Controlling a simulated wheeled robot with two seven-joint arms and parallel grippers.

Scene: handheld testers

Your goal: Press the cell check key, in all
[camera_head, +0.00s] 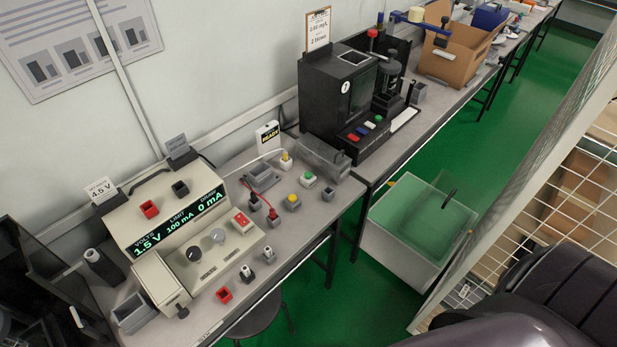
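A black tester (340,95) numbered 7 stands on the bench, with a row of coloured keys (365,128) on its front ledge: red, blue, white and green among them. Labels on these keys are too small to read, so I cannot tell which is the cell check key. A card (318,28) on top of the tester appears to read "2.02 mg/L" and "2 times"; its top line is unclear. A beige power supply (180,235) stands nearer, its display (175,222) showing 1.5 V, 100 mA and 0 mA. Neither of my grippers is in view.
Several small button blocks (308,178) and sockets sit on the near bench (300,228). A small "READY" sign (268,135) stands behind them. A cardboard box (455,55) is farther along. A translucent bin (412,230) stands on the green floor. A wire rack (560,200) is at the right.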

